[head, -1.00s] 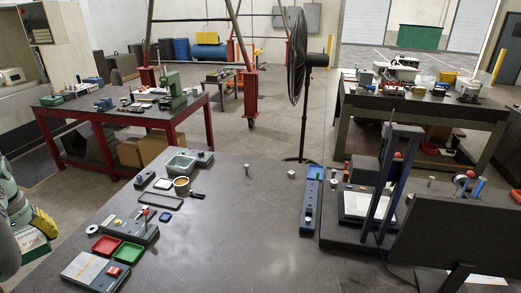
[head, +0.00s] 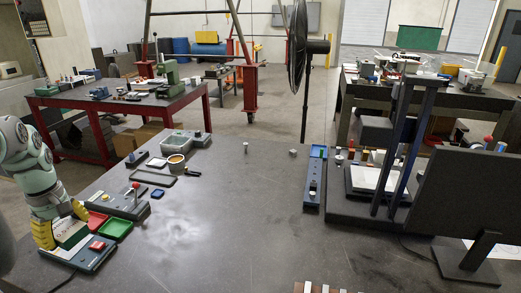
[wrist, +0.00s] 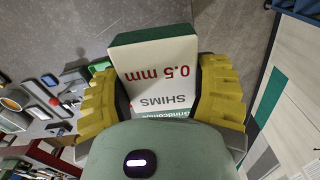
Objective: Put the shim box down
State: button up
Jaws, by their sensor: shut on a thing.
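The shim box (wrist: 160,80) is white with a green side and reads "0.5 mm SHIMS". In the wrist view it sits between the yellow fingers of my gripper (wrist: 163,95), which are shut on it from both sides. In the head view my gripper (head: 62,226) is at the left, and the box (head: 72,236) shows between its fingers. There the box overlaps the left edge of the dark table (head: 240,225), beside the red tray and the panel with a red button. I cannot tell whether it touches anything below.
A red tray (head: 96,220), a green tray (head: 117,229) and a red-button panel (head: 95,251) lie close to the box. A lever unit (head: 128,203) stands behind them. The table's middle is clear. A blue fixture (head: 314,180) and a dark press stand at the right.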

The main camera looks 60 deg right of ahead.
jog(key=shift+n, duration=0.6)
jog(key=s+d+f, duration=0.3)
jog(key=s+f, duration=0.2)
jog(key=s, duration=0.2)
jog(key=s+d+f, duration=0.3)
jog(key=s+f, duration=0.3)
jog(key=s, duration=0.2)
jog(key=s+d+f, duration=0.3)
jog(key=s+f, duration=0.3)
jog(key=s, duration=0.1)
jog(key=shift+s+d+f, duration=0.1)
jog(key=shift+s+d, duration=0.1)
jog(key=shift+d, duration=0.2)
jog(key=b, duration=0.4)
send_over(133, 293)
jog(key=s, duration=0.1)
jog(key=shift+s+d+f, duration=0.1)
jog(key=shift+d+f, duration=0.25)
jog(key=shift+f, duration=0.35)
jog(key=shift+w+a, duration=0.35)
jog(key=shift+w, duration=0.3)
notch_tip(133, 293, down, 3)
jog(key=shift+s+d+r, duration=0.1)
jog(key=shift+d, duration=0.05)
jog(key=shift+f, duration=0.4)
jog(key=o, duration=1.3)
jog(key=shift+f, duration=0.1)
jog(key=shift+o, duration=0.2)
